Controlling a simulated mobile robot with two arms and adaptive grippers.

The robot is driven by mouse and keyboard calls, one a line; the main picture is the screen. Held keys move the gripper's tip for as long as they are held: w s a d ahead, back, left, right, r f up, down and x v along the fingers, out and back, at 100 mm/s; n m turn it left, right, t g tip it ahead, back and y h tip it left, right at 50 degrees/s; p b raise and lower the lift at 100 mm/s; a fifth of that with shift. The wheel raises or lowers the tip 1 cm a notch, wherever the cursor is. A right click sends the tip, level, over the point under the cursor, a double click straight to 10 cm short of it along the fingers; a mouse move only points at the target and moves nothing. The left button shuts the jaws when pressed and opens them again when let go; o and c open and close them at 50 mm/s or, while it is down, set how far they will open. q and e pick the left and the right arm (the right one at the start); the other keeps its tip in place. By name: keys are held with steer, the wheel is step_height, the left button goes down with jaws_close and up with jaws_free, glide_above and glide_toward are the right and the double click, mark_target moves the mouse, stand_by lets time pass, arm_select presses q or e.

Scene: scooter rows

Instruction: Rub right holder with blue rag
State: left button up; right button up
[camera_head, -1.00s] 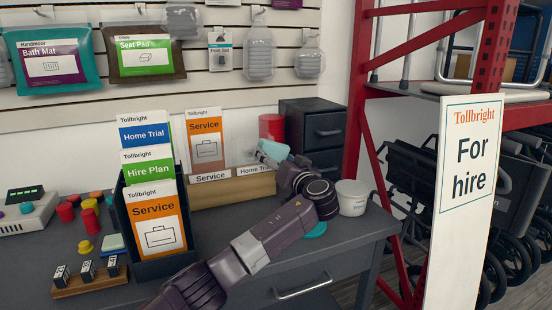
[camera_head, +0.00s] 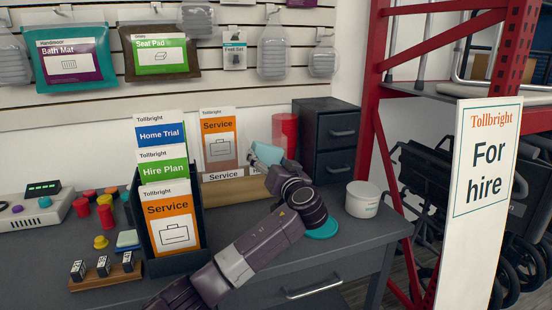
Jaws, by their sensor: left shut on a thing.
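The holder unit (camera_head: 225,191) is a wooden base at the back of the desk with a "Service" label on its left part. The left pocket holds an orange Service leaflet (camera_head: 218,130). The right holder (camera_head: 291,149) looks like a clear, empty pocket; my gripper and arm hide much of it, including its label. My left gripper (camera_head: 262,163) is shut on the light blue rag (camera_head: 266,153), in front of the right holder. I cannot tell whether the rag touches the panel. My right gripper is not in view.
A dark leaflet box (camera_head: 196,215) with several leaflets stands left of my arm. A white tub (camera_head: 362,199), a teal disc (camera_head: 323,229), a red can (camera_head: 285,124) and a dark drawer unit (camera_head: 326,135) are near. A red rack (camera_head: 372,125) stands right of the desk.

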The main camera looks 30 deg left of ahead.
arm_select(q)
steer(key=shift+s+a, duration=1.25)
steer(key=shift+s, duration=0.1)
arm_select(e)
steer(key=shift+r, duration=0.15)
arm_select(q)
steer(key=p+v, duration=0.1)
steer(key=v, duration=0.5)
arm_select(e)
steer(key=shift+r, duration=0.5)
arm_select(q)
steer(key=v, duration=0.3)
steer(key=shift+p, duration=0.35)
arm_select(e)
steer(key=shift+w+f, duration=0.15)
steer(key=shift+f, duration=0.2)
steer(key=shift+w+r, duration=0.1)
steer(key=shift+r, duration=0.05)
